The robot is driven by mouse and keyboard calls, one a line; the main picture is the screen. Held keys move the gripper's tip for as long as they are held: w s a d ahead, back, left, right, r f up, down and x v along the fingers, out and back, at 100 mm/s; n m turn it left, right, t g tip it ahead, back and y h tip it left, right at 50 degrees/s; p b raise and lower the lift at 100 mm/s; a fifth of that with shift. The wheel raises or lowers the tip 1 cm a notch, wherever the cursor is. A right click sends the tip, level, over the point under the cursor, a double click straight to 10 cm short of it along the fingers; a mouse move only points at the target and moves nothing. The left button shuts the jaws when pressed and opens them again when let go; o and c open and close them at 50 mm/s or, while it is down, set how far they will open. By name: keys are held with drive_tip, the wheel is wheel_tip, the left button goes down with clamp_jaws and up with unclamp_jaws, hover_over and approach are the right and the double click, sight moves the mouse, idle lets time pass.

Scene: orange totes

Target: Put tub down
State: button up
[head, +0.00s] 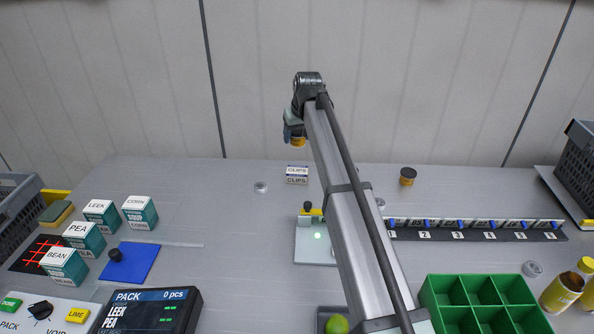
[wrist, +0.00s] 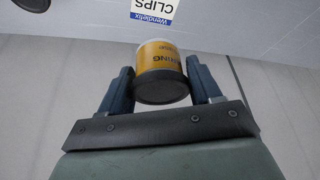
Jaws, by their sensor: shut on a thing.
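My gripper (wrist: 160,90) is shut on a small yellow tub (wrist: 158,53) with a dark lid, one finger on each side of it in the wrist view. The lid end faces my gripper's palm. In the head view my gripper (head: 296,132) is raised above the far part of the table, and the yellow tub (head: 298,142) shows just below it. The tub is clear of the table. The arm hides part of the table's middle.
A CLIPS box (head: 297,174) stands below the held tub in the head view. A similar dark-lidded tub (head: 408,176) stands to the right. A numbered rack (head: 475,230) and green divided tray (head: 482,292) lie at right. Labelled boxes (head: 84,238) stand at left.

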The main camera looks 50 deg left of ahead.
sight(300, 146)
drive_tip(key=shift+w+a+f, duration=0.15)
drive_tip(key=shift+a, duration=0.1)
drive_tip(key=shift+f, duration=4.8)
drive_tip(key=shift+f, duration=0.1)
drive_tip(key=o, duration=1.1)
drive_tip(key=shift+o, duration=0.2)
drive_tip(key=v, duration=1.2)
